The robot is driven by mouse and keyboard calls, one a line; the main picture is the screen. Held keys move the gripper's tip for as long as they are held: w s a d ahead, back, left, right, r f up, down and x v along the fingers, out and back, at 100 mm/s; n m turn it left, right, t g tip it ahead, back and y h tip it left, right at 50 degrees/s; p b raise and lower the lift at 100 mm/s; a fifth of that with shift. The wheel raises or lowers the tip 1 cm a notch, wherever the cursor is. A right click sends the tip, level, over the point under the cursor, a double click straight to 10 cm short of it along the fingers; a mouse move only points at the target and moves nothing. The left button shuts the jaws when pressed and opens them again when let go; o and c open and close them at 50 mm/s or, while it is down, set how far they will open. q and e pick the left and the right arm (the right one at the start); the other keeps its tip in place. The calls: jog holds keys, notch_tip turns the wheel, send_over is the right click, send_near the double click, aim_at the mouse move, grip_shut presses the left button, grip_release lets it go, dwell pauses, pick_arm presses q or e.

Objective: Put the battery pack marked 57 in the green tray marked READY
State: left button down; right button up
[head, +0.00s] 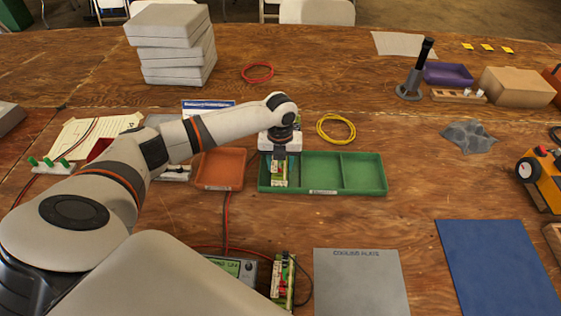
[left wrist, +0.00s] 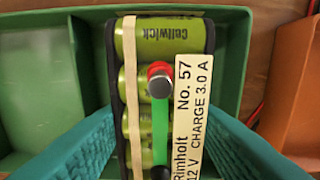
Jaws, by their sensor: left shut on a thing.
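The battery pack marked No. 57 (left wrist: 160,90) has green cells, a cream strap and a cream label in the left wrist view. In the head view the pack (head: 279,175) shows below my left gripper (head: 279,158). The gripper's teal fingers (left wrist: 158,150) are shut on the pack's two sides. The pack is upright at the left compartment of the green tray (head: 321,191); I cannot tell whether it touches the floor. The tray's rim (left wrist: 236,95) shows beside it. The tray's front label is too small to read. My right gripper is not in view.
An orange tray (head: 220,170) stands just left of the green tray. Another battery pack (head: 283,280) stands beside the charger (head: 235,268) in front. A grey cooling plate (head: 360,285) and a blue mat (head: 497,268) lie front right. A yellow cable coil (head: 322,137) lies behind the tray.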

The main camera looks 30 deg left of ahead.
aim_at(280, 162)
pick_arm(q)
jog(key=shift+r, duration=0.1)
jog(key=c, duration=0.7)
grip_release()
notch_tip(280, 162, up, 12)
dwell(0.4)
